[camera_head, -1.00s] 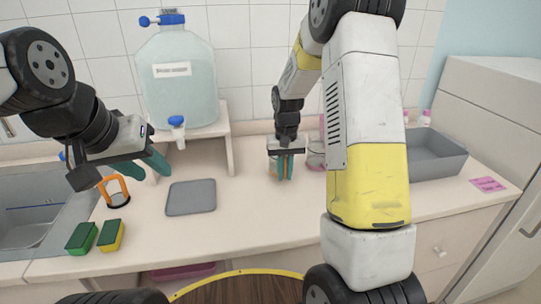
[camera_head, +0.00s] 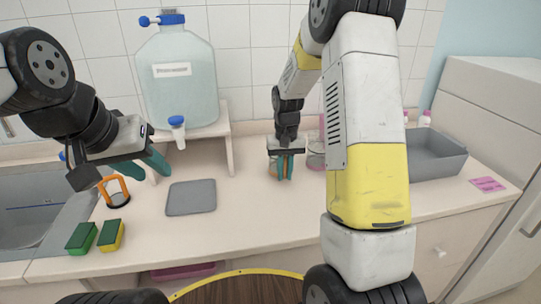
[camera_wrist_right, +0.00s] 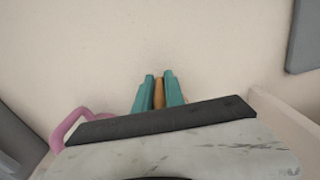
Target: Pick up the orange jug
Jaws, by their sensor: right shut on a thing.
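The orange jug is mostly hidden behind my right gripper (camera_head: 284,178) in the head view. In the right wrist view its orange handle (camera_wrist_right: 158,95) shows as a narrow strip between the teal fingers. My right gripper (camera_wrist_right: 159,80) is shut on that handle, fingers pointing down at the counter. I cannot tell whether the jug is clear of the counter. My left gripper (camera_head: 146,168) is open and empty, at the left above the counter.
A pink jug (camera_head: 316,158) stands just right of the right gripper; its handle (camera_wrist_right: 62,128) shows in the wrist view. A grey tray (camera_head: 437,158) is further right. A grey mat (camera_head: 191,197), sponges (camera_head: 111,236), an orange-framed item (camera_head: 115,190) and a sink lie left.

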